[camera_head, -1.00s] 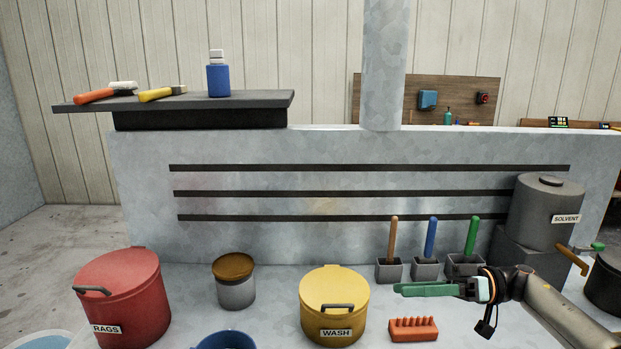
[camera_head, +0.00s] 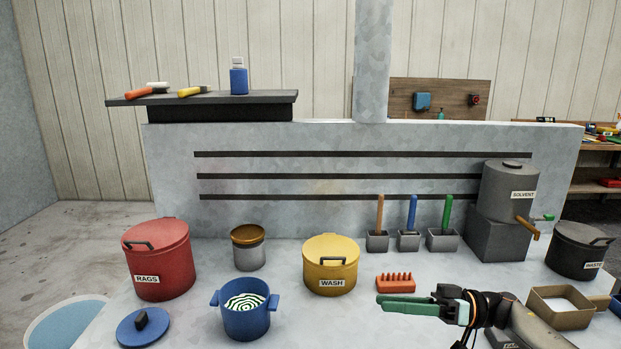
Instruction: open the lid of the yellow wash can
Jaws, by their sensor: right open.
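My left gripper is not in view.
An open box (camera_head: 561,318) is at right.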

